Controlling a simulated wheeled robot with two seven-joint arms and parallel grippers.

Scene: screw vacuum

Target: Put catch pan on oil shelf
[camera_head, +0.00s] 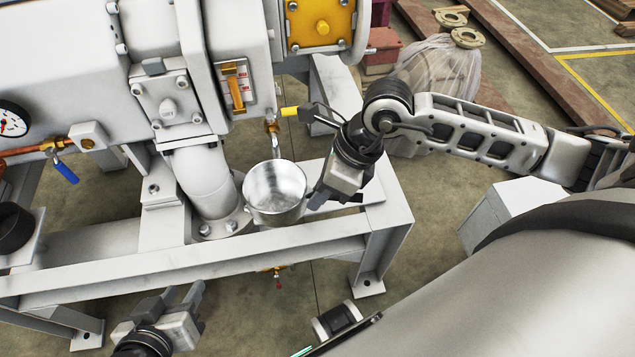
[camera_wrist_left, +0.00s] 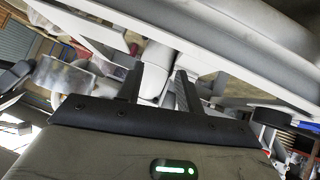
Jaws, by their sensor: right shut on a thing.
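The catch pan (camera_head: 275,194), a round silvery metal pot, is upright in the head view. It is at the frame's shelf, just right of the white elbow pipe and below a small brass valve with a yellow handle (camera_head: 290,112). The pan looks empty. My right gripper (camera_head: 315,203) is at the pan's right side, shut on its rim or wall; the exact contact is partly hidden. The shelf (camera_head: 365,192) is a light flat plate on the frame; I cannot tell whether the pan rests on it. My left gripper (camera_head: 186,299) is open and empty, low in front of the frame; its two fingers (camera_wrist_left: 157,90) stand apart in the left wrist view.
The white elbow pipe (camera_head: 203,180) stands close left of the pan. The frame's front beam (camera_head: 190,259) runs between my left gripper and the pan. A blue-handled valve (camera_head: 66,172) is at the left. A white box (camera_head: 515,208) stands on the floor at right.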

